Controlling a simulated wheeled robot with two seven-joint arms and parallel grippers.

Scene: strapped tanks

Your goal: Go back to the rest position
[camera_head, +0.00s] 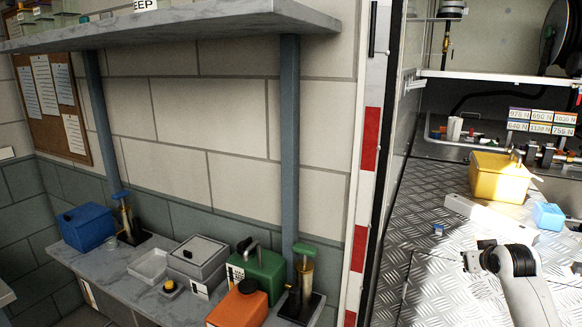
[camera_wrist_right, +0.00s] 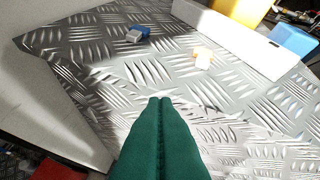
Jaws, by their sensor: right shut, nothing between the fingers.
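My right arm comes in from the lower right of the head view, over the ribbed metal floor (camera_head: 400,285) of the open compartment. The fingers of my right gripper (camera_wrist_right: 160,101) show green in the right wrist view. They are shut with nothing between them, and point over bare metal plate. The fingers are hard to make out in the head view. My left gripper and left arm are not in view.
A small blue block (camera_wrist_right: 137,34) and a small pale orange block (camera_wrist_right: 203,57) lie ahead of the fingers. Beyond are a long white bar (camera_head: 488,219), a yellow tank (camera_head: 499,180) and a light blue box (camera_head: 548,216). A bench (camera_head: 106,268) with several tanks stands left.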

